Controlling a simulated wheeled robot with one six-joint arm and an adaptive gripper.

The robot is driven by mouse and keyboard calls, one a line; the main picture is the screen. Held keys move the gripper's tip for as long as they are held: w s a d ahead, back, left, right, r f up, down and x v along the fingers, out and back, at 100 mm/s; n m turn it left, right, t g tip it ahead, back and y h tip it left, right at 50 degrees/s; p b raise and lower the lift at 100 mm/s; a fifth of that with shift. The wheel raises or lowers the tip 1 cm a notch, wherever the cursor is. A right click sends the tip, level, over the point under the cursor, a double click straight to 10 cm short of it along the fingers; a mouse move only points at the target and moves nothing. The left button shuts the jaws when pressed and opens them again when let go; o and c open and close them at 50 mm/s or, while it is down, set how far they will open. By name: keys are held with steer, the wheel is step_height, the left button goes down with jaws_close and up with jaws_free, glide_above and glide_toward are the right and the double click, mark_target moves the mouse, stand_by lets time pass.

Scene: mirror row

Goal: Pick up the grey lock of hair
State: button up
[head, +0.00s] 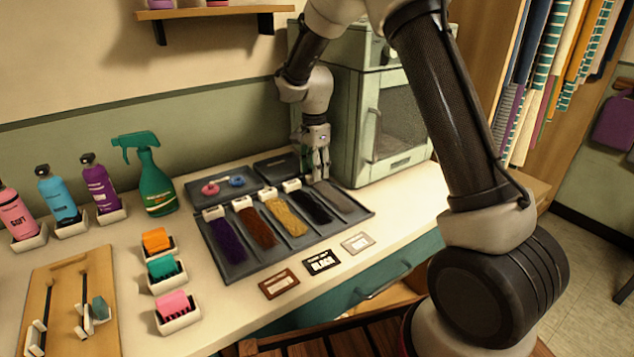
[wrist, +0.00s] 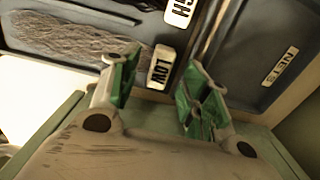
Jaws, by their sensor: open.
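The grey lock of hair (head: 333,196) lies in the rightmost slot of the dark tray (head: 236,272) on the counter. In the wrist view the grey lock (wrist: 75,38) lies at the upper left, with a white tag (wrist: 160,67) at its end, reading LOW. My gripper (head: 318,178) is over the back end of the tray, by the grey lock's tag end. In the wrist view my gripper (wrist: 155,90) is open, its green-padded fingers apart with nothing held between them. The fingers partly hide the lock's end in the head view.
Black (head: 311,207), blond (head: 286,217), auburn (head: 257,229) and purple (head: 228,241) locks lie left of the grey one. A pale green cabinet (head: 385,125) stands close right of my gripper. Bottles and a green spray bottle (head: 150,175) stand left. Label cards (head: 321,262) lie in front.

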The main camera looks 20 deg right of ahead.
steer(key=shift+f, duration=0.65)
jaws_close()
steer(key=shift+a+r, duration=0.25)
steer(key=shift+r, duration=0.2)
steer(key=r, duration=0.6)
steer(key=shift+s+a+r, duration=0.1)
steer(key=shift+a+r, duration=0.1)
steer(key=s+a, duration=0.2)
steer(key=a, duration=0.4)
steer(key=s+a, duration=0.2)
steer(key=a, duration=0.4)
steer(key=s+a, duration=0.2)
steer(key=a, duration=0.4)
steer(key=shift+a+f, duration=0.1)
steer(key=shift+a, duration=0.05)
